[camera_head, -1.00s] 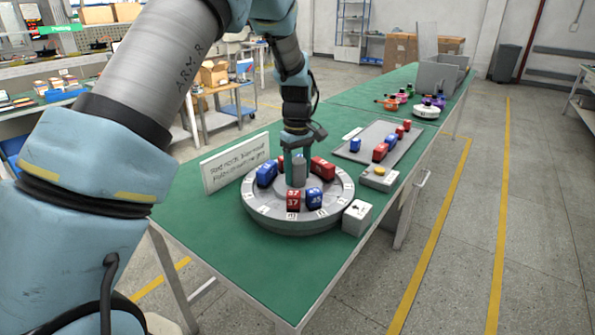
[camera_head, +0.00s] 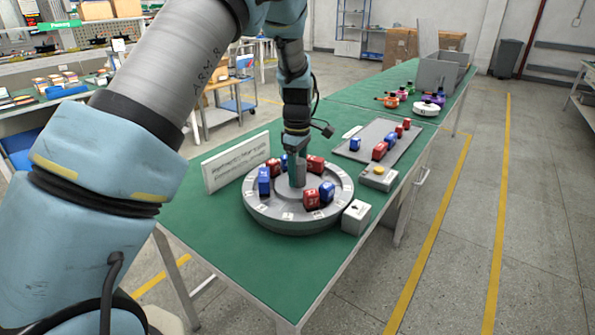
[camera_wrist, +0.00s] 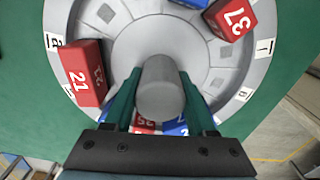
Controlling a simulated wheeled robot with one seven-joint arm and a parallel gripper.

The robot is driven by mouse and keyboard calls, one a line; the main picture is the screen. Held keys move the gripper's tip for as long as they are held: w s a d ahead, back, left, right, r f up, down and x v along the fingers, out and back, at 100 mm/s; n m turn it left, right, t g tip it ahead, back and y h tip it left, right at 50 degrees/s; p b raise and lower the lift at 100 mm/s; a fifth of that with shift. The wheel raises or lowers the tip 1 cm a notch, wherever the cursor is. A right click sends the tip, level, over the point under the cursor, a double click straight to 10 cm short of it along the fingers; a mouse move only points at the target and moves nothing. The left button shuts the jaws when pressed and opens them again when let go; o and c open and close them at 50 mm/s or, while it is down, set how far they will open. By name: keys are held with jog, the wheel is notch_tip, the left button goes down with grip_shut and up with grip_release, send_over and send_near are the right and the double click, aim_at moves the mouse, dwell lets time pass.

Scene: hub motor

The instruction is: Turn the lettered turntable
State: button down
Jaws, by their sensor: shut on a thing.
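The round grey turntable (camera_head: 285,226) sits on the green table with a ring of small letter tiles round its rim. Red and blue numbered blocks stand on it, among them a red block marked 37 (camera_head: 311,199), a blue block beside it (camera_head: 327,191) and a blue block at the left (camera_head: 264,182). In the wrist view a red block marked 21 (camera_wrist: 84,75) stands at the left. My gripper (camera_wrist: 160,92) points down over the centre, shut on the grey central post (camera_wrist: 162,80), one green finger on each side. The post's foot is partly hidden.
A white sign (camera_head: 236,162) stands behind the turntable, its text unreadable. A small box with an arrow (camera_head: 356,217) is close at the right front. A yellow-button box (camera_head: 379,178) and a grey tray (camera_head: 390,135) with blocks lie further right.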

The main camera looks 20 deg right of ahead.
jog(key=shift+w+r+n, duration=0.1)
jog(key=shift+n, duration=0.2)
dwell(0.4)
jog(key=shift+c, duration=1)
grip_release()
notch_tip(320, 180, up, 11)
jog(key=shift+f+b, duration=0.15)
jog(key=shift+b, duration=0.85)
